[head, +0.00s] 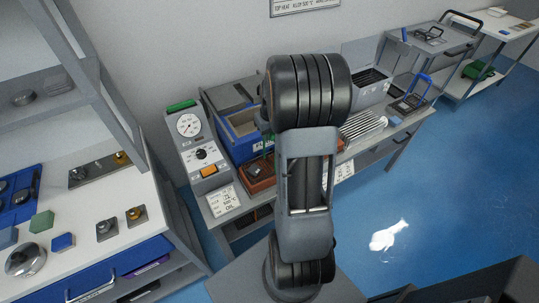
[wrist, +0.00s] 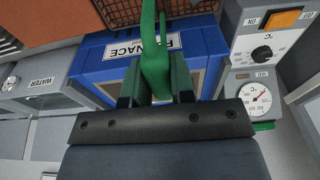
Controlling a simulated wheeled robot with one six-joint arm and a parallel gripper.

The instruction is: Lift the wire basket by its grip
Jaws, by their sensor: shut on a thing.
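In the wrist view a green grip (wrist: 155,50) stands between the two fingers of my gripper (wrist: 156,90), and the fingers are shut on it. The grip runs up toward the top edge. Dark wire mesh (wrist: 70,14) at the top looks like part of the wire basket; most of the basket is out of frame. In the head view my own arm hides my gripper and the basket. I cannot tell whether the basket is clear of what is below it.
A blue furnace (wrist: 100,62) lies behind the fingers; it also shows in the head view (head: 236,133). A control unit with a dial (head: 188,125) stands left of it. A grey water tank (wrist: 36,88) is at left in the wrist view. A blue-handled item (head: 410,102) stands farther right.

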